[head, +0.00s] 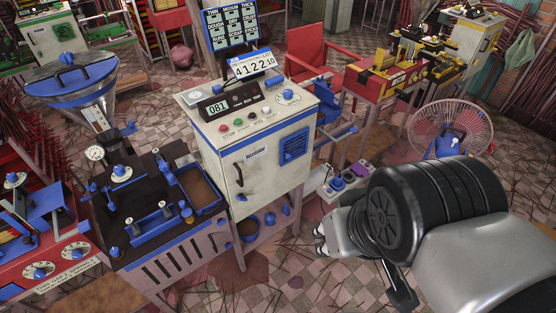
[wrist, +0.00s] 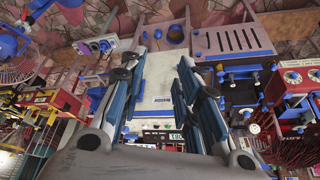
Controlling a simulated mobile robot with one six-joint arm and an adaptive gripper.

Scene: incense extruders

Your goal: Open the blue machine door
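The blue-trimmed white machine (head: 262,120) stands in the middle of the head view. Its white front door (head: 262,185) looks closed, with a black handle (head: 239,174) at the left, a small blue label and a blue vent (head: 294,147) at the right. In the wrist view, which is upside down, the door (wrist: 157,80) shows between the fingers; I cannot make out the handle there. My gripper (wrist: 163,55) is open and empty, facing the door from a distance. In the head view, my gripper (head: 322,238) is partly hidden by my arm, right of and below the door.
A dark bench with blue parts (head: 150,215) adjoins the machine on the left. A small control box (head: 335,187) sits low at the right. A fan (head: 450,130) and a red-yellow machine (head: 385,75) stand farther right. Tiled floor (head: 290,270) lies open in front.

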